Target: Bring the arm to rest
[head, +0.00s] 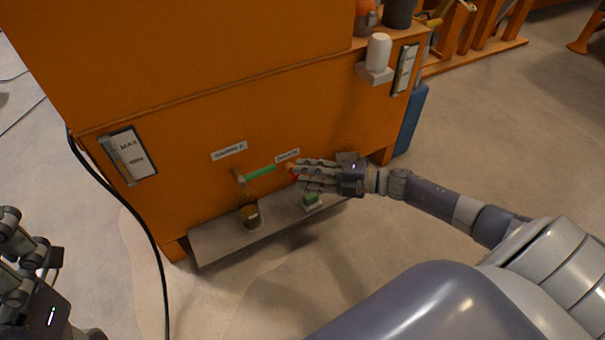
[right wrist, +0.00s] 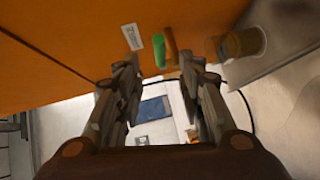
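My right gripper (head: 300,174) is in front of the orange cabinet (head: 200,130), beside the valve under the right-hand label. In the right wrist view its two fingers (right wrist: 160,75) stand apart with nothing between them. A bit of red (head: 293,177) shows at its fingertips in the head view; I cannot tell if they touch it. A green handle (head: 260,172) lies to their left; it also shows in the right wrist view (right wrist: 160,52). My left gripper (head: 35,260) is at the lower left edge, partly cut off; its opening is unclear.
A grey shelf (head: 215,240) juts out low, bearing a brownish cup (head: 250,216) and a small green-topped item (head: 312,200). A white bottle (head: 378,52) stands on a bracket at the upper right. A black cable (head: 140,222) hangs at left.

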